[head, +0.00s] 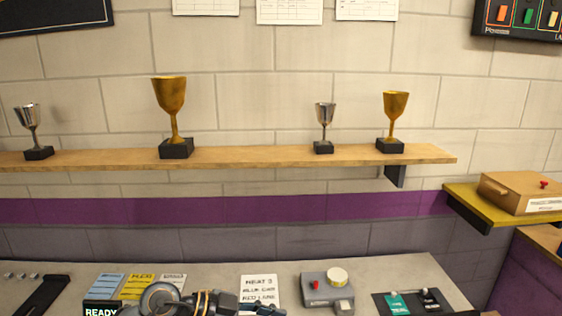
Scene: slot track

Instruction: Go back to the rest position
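A grey table (220,274) fills the lower part of the view and is cut off by the bottom edge. A grey rounded object with yellowish bands (163,298) lies at the bottom of the view, partly cut off. I cannot tell exactly what it is.
On the table are a black READY sign (101,309), a handwritten note (262,290), a grey box with red button and pale knob (327,290), and a dark tray (417,303). A wooden shelf (250,156) above holds several trophies. A yellow shelf (470,196) juts out right.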

